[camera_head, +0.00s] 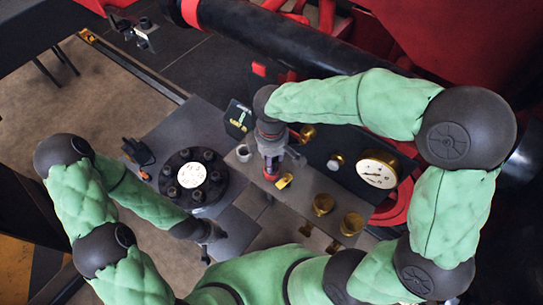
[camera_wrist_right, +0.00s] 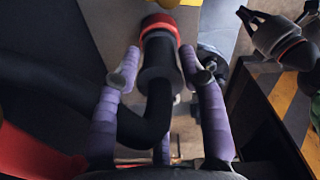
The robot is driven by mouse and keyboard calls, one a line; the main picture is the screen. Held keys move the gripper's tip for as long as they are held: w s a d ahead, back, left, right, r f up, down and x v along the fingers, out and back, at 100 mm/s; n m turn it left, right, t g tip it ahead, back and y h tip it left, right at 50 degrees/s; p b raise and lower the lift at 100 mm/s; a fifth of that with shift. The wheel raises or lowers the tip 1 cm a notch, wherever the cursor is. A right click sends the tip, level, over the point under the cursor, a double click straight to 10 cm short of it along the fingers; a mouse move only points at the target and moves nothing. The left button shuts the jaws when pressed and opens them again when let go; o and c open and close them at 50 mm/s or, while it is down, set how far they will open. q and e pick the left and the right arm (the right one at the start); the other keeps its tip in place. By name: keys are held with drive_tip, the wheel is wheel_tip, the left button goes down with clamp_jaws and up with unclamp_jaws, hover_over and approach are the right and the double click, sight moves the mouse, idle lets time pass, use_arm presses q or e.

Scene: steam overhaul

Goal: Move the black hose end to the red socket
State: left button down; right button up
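The black hose end (camera_wrist_right: 158,60) is a dark collar between the purple fingers of my right gripper (camera_wrist_right: 160,68), whose tips press its sides. The red socket (camera_wrist_right: 158,24) shows as a red ring at the collar's far end; I cannot tell whether they are fully joined. In the head view my right gripper (camera_head: 271,160) points down over the grey plate, with red socket (camera_head: 269,172) at its tip. The hose is hidden there. My left gripper (camera_head: 209,240) is empty, low and left of it, with fingers spread; it seems to show in the right wrist view (camera_wrist_right: 280,38).
A round black flange with a white dial (camera_head: 192,175) stands left of the right gripper. A brass gauge (camera_head: 377,170) and brass knobs (camera_head: 323,204) lie to the right. A black pipe (camera_head: 270,35) and red machinery fill the back. Open floor (camera_head: 95,105) is at left.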

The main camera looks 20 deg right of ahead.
drive_tip(key=shift+o, duration=1)
drive_tip(key=shift+r, duration=0.1)
wheel_tip(320, 180, up, 12)
